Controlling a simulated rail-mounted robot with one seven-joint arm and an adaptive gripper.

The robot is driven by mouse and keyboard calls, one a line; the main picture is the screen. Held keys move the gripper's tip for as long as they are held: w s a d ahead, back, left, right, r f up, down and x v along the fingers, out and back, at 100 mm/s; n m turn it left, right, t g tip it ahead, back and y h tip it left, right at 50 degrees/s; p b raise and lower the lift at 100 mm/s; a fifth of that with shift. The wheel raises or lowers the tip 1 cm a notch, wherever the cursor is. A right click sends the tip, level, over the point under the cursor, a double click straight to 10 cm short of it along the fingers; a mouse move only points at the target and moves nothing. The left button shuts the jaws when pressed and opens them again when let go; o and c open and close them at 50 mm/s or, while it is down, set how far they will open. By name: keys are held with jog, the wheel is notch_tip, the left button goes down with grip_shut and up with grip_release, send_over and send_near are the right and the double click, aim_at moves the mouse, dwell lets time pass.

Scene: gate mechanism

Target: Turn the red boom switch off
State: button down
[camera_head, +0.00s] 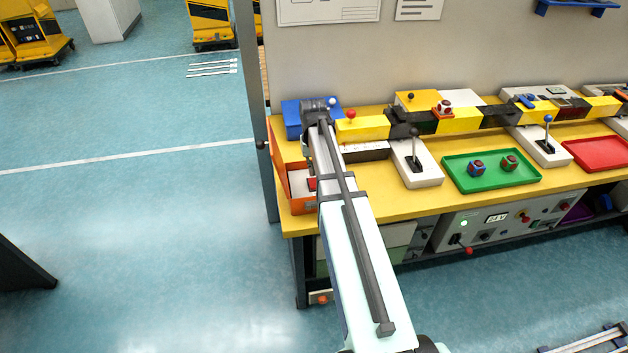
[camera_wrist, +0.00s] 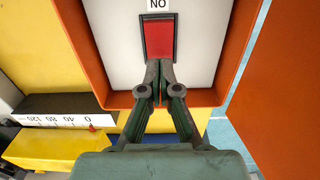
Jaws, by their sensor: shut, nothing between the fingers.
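The red boom switch (camera_wrist: 160,38) is a red rocker in a dark frame on a white panel in the wrist view. A label above it reads as an inverted "ON" (camera_wrist: 158,4). My gripper (camera_wrist: 160,68) is shut and empty. Its fingertips are at the lower edge of the red rocker, overlapping it in the picture; I cannot tell whether they touch. In the head view a small red part of the switch (camera_head: 311,184) shows beside my arm, inside an orange housing (camera_head: 296,208). My arm hides my gripper there.
The orange housing's walls rise around the panel. A yellow block and a numbered scale (camera_wrist: 60,121) lie to its left in the wrist view. On the yellow bench are a lever box (camera_head: 417,172), a green tray (camera_head: 490,183) and a red-knobbed lever (camera_head: 351,114).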

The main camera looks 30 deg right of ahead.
aim_at(314, 180)
jog(key=shift+r+p, duration=1.3)
jog(key=shift+r, duration=0.9)
jog(key=shift+s, duration=0.1)
